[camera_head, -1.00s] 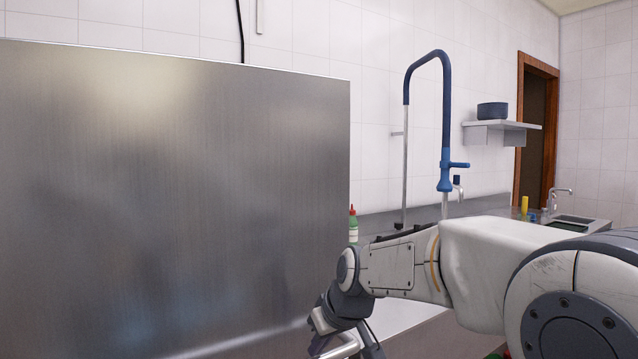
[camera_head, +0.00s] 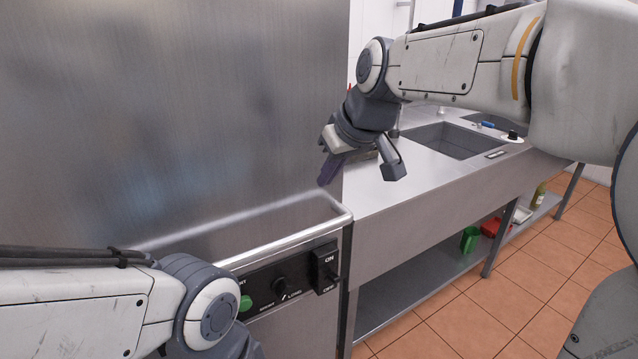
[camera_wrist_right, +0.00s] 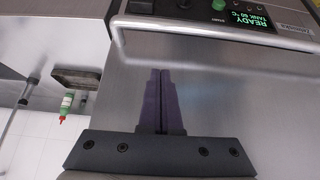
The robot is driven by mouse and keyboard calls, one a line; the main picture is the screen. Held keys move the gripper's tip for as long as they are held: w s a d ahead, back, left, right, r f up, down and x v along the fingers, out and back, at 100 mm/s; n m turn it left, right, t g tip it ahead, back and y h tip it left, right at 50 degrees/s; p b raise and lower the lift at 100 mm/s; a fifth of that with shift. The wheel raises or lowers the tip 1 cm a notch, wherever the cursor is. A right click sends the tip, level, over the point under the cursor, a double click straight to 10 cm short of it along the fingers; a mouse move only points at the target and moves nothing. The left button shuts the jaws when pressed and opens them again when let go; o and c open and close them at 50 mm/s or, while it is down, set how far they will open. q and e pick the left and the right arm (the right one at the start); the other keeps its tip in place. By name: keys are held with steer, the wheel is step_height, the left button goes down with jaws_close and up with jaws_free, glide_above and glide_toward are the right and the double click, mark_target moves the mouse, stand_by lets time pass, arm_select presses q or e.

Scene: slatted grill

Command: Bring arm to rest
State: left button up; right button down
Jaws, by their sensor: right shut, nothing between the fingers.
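My right gripper (camera_head: 326,180) shows in the head view in front of the right edge of a big steel machine hood (camera_head: 180,110), pointing down just above the end of its bar handle (camera_head: 285,238). In the right wrist view its purple fingers (camera_wrist_right: 160,75) lie together, shut and empty, with the steel surface behind them. I cannot tell how close the fingertips are to the handle. My left arm (camera_head: 80,310) comes in at the lower left of the head view; its gripper is out of the picture.
The machine's control panel (camera_head: 285,287) has knobs and a green button. Its lit display (camera_wrist_right: 250,18) reads READY, TANK 60 °C. A steel counter (camera_head: 410,185) with a sink (camera_head: 450,140) stands to the right. A bottle (camera_wrist_right: 66,106) shows in the wrist view. Tiled floor (camera_head: 500,310) is open at lower right.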

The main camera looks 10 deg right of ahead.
steer(key=s+a+f+n+g+p, duration=0.1)
steer(key=s+a+f+g+p, duration=0.15)
steer(key=s, duration=0.45)
steer(key=s+a+f+n+g+p, duration=0.15)
steer(key=s+a+p, duration=0.25)
steer(key=s, duration=0.4)
steer(key=s+f+g+p, duration=0.1)
steer(key=s+f, duration=0.1)
steer(key=s, duration=0.4)
steer(key=s+d+f+g+h+p, duration=0.1)
steer(key=s+f, duration=0.2)
steer(key=s, duration=0.3)
steer(key=shift+d+f+h+p, duration=0.2)
steer(key=shift+d+h+p, duration=0.1)
steer(key=shift+p, duration=0.1)
